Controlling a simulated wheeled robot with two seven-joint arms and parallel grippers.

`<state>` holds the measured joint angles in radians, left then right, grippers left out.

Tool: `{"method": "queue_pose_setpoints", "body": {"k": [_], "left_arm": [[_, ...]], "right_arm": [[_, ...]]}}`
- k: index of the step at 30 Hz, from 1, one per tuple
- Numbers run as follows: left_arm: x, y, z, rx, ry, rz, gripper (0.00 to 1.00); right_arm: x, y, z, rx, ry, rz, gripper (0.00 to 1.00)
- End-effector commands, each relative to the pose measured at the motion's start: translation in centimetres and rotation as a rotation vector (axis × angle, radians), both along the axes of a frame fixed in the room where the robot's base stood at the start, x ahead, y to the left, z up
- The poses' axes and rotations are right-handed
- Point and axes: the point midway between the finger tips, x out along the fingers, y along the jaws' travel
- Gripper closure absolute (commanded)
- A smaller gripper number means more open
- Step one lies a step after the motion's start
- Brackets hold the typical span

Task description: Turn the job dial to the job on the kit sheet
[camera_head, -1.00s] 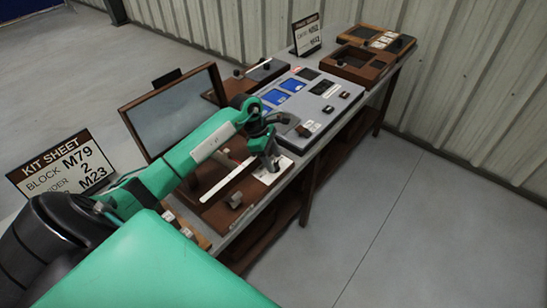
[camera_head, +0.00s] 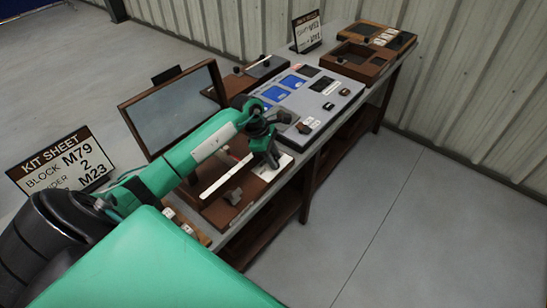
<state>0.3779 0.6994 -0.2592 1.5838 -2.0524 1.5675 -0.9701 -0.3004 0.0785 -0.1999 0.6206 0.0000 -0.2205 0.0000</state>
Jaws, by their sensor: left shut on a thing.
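My left gripper (camera_head: 273,160) points down over a white plate (camera_head: 285,161) at the right end of a brown wooden board (camera_head: 215,215). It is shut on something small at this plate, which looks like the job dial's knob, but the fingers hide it. Any pointer or marks there are too small to read. My right gripper is not in view.
A white strip (camera_head: 222,180) and a grey knob (camera_head: 233,196) are on the board. The floor at right is clear.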

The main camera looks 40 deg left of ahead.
Motion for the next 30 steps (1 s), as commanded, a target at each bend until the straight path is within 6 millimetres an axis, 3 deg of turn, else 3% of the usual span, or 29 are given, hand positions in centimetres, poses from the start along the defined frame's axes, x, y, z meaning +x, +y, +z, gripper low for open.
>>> {"method": "queue_pose_setpoints", "body": {"k": [7,16,30], "left_arm": [[-0.1,0.1,-0.2,0.004,-0.003,0.142,0.92],[-0.2,-0.1,-0.1,0.003,-0.004,0.396,0.92],[-0.3,-0.2,0.0,0.002,-0.003,0.688,0.92]], "right_arm": [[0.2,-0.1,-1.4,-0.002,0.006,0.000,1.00],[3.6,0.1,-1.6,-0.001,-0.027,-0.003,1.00],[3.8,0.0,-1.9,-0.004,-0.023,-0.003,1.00]]}}
